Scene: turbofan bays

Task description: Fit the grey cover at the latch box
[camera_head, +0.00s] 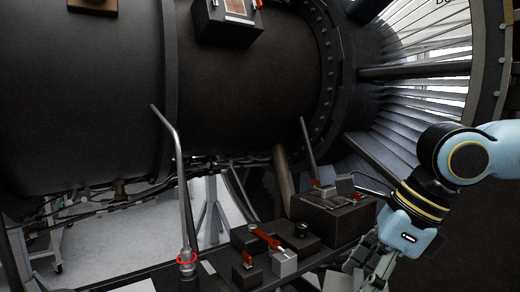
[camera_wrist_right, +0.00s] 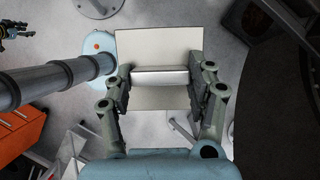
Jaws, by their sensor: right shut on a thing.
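My right gripper (camera_head: 365,266) is low at the right in the head view, its arm coming in from the right. It is shut on the grey cover (camera_head: 340,281), whose lower part is cut off by the frame edge. In the right wrist view the cover (camera_wrist_right: 160,42) is a pale flat plate with a raised bar, and the right gripper's fingers (camera_wrist_right: 165,80) hold the bar from both sides. A dark box (camera_head: 333,222) with red-marked latch parts on top stands behind the gripper; I cannot tell whether it is the latch box.
Smaller dark blocks with red levers (camera_head: 264,238) and a light grey block (camera_head: 284,264) stand left of the gripper. A tall bent lever (camera_head: 172,150) with a red ring rises farther left. The dark engine casing (camera_head: 240,95) fills the back.

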